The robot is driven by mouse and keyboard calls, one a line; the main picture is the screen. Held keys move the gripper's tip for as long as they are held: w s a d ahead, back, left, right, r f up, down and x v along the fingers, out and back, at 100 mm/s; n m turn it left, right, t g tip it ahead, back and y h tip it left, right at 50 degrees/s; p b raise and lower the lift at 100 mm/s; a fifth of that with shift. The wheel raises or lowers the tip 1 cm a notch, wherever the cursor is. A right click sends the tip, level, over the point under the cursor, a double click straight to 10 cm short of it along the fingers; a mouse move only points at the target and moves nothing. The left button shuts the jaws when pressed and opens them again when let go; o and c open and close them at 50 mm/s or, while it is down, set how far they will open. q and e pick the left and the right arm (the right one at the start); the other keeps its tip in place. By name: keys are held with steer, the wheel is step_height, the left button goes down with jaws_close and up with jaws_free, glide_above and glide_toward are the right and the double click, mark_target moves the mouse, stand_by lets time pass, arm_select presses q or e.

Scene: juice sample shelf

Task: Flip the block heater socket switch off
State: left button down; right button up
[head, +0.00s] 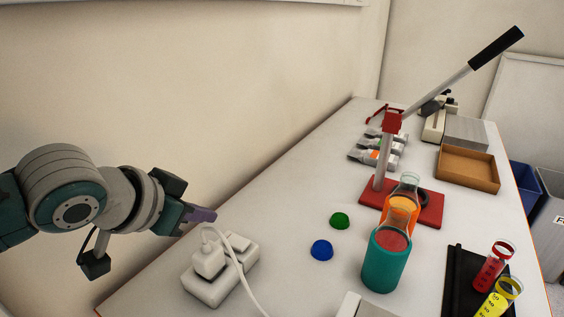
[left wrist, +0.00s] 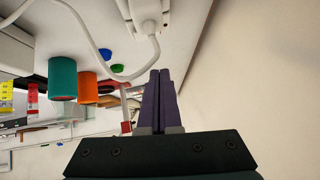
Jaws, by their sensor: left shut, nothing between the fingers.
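The white socket block (head: 222,280) lies on the near left of the table. A white plug (head: 208,259) with a white cord sits in it, and a raised white part, perhaps the switch (head: 238,243), is beside the plug. Whether the switch is on or off is too small to tell. My left gripper (head: 208,215) is shut and empty, its purple fingers just above and behind the socket block, apparently apart from it. In the left wrist view the shut fingers (left wrist: 160,75) point toward the socket block (left wrist: 148,12) and plug. My right gripper is not in view.
A teal-sleeved flask (head: 386,265), an orange one (head: 399,212), and green (head: 340,221) and blue (head: 321,250) caps stand right of the socket. A red-based lever press (head: 425,207) is behind. The white cord (head: 247,282) loops at the socket's right. The wall is close at left.

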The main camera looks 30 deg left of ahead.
arm_select(q)
steer(key=shift+a+v, duration=0.15)
steer(key=shift+v, duration=0.7)
steer(key=shift+a+v, duration=0.1)
steer(key=shift+v, duration=0.75)
